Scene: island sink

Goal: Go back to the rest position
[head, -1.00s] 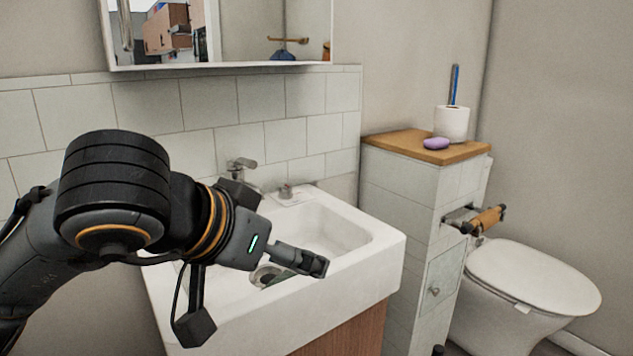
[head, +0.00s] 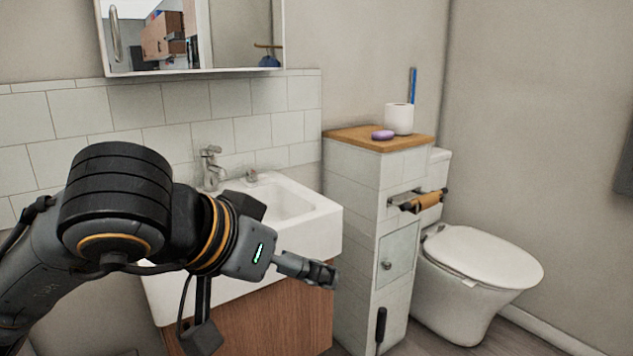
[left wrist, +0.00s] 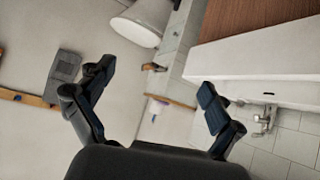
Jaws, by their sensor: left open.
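My left arm comes in from the left in the head view, and its gripper (head: 318,272) is in front of the white sink (head: 325,232). In the left wrist view the two fingers of the left gripper (left wrist: 150,100) are spread wide with nothing between them. The sink also shows there at the upper right (left wrist: 250,82), apart from the fingers. My right gripper is in neither view.
A mirror cabinet (head: 235,35) hangs above the sink. Some floor shows at lower right.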

